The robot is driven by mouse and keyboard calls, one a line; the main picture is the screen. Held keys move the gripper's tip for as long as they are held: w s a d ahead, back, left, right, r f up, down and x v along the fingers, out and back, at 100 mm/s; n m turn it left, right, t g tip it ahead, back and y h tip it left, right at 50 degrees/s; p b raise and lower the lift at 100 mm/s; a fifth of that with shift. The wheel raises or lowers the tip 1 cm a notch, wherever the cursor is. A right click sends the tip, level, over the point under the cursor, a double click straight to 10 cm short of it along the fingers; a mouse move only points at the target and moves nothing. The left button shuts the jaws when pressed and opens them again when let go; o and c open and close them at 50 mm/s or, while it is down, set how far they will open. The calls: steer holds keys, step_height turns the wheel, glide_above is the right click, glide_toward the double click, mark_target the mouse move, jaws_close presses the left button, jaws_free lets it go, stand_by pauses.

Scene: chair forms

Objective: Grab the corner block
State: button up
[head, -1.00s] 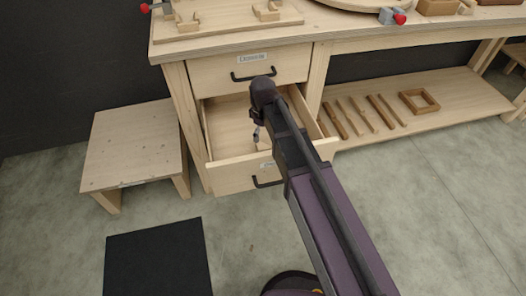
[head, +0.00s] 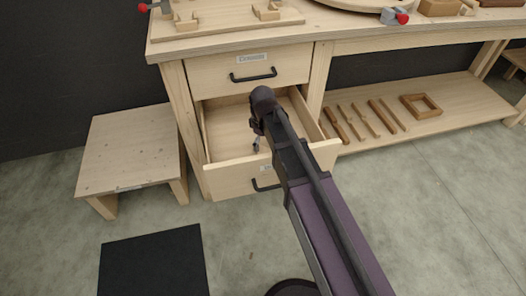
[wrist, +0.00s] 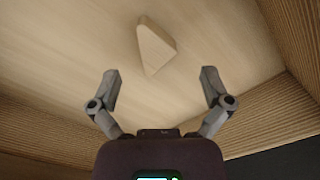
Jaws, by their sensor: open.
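The corner block (wrist: 156,46) is a small pale wooden wedge lying on the floor of the open lower drawer (head: 225,128). In the wrist view it sits ahead of my gripper (wrist: 160,84), about midway between the two fingers and beyond their tips. My gripper is open and empty, with its fingers spread wide. In the head view my arm reaches into the drawer, and part of the gripper (head: 256,145) shows below the wrist. The block is not visible in the head view.
The drawer's walls (wrist: 285,30) stand close around my gripper. The shut upper drawer (head: 215,72) is just above, under the workbench top (head: 230,38). A low stool (head: 130,150) stands to the left.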

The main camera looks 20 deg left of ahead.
mark_target(261, 149)
steer(key=shift+f, duration=0.1)
steer(key=f+b, duration=0.3)
steer(key=shift+w+a, duration=0.2)
steer(key=shift+a, duration=0.05)
steer(key=shift+f+b, duration=1)
steer(key=shift+b, duration=0.1)
steer(key=c, duration=1)
